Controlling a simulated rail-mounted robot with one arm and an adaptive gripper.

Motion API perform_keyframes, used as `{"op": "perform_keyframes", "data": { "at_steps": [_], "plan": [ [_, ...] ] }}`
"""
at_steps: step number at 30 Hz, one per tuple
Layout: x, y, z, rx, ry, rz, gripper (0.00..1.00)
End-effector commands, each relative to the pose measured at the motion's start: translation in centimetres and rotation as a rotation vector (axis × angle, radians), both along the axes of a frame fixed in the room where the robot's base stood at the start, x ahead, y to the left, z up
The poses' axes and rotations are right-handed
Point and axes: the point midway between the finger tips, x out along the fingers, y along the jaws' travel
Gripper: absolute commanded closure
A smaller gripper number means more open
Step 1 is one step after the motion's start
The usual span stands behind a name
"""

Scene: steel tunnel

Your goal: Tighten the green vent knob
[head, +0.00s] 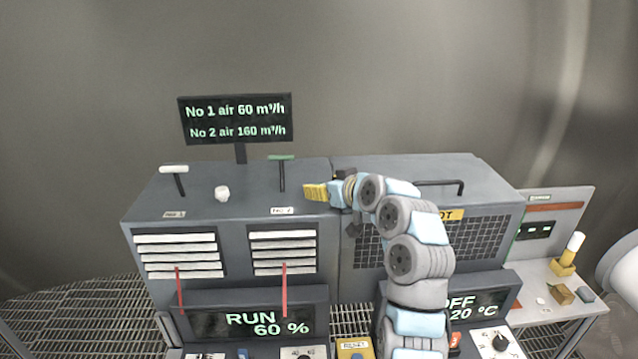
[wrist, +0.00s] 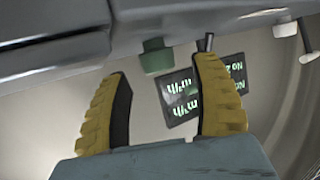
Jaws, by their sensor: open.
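My gripper (head: 316,192) has yellow fingers and points left, just right of the knob's rod in the head view. In the wrist view my gripper (wrist: 165,90) is open, with nothing between its fingers. The knob and fingers look apart.
A white T-handle (head: 174,169) and a small white knob (head: 222,193) stand further left on the cabinet. A display (head: 236,119) behind reads No 1 air 60 and No 2 air 160 m³/h. A dark bar handle (head: 440,184) rises from the right cabinet.

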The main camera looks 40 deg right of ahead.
Motion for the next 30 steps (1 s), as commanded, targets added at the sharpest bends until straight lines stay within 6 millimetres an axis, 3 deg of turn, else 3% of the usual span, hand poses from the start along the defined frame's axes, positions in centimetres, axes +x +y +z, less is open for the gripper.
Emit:
{"op": "perform_keyframes", "data": {
  "at_steps": [9,20,27,30],
  "plan": [
    [2.1,-0.2,-0.9,0.002,0.001,0.001,0.36],
    [2.3,-0.3,-1.0,0.0,0.001,0.0,0.36],
    [2.2,-0.3,-1.0,0.001,0.001,0.001,1.0],
    [2.2,-0.3,-1.0,0.001,0.001,0.001,1.0]
  ]
}}
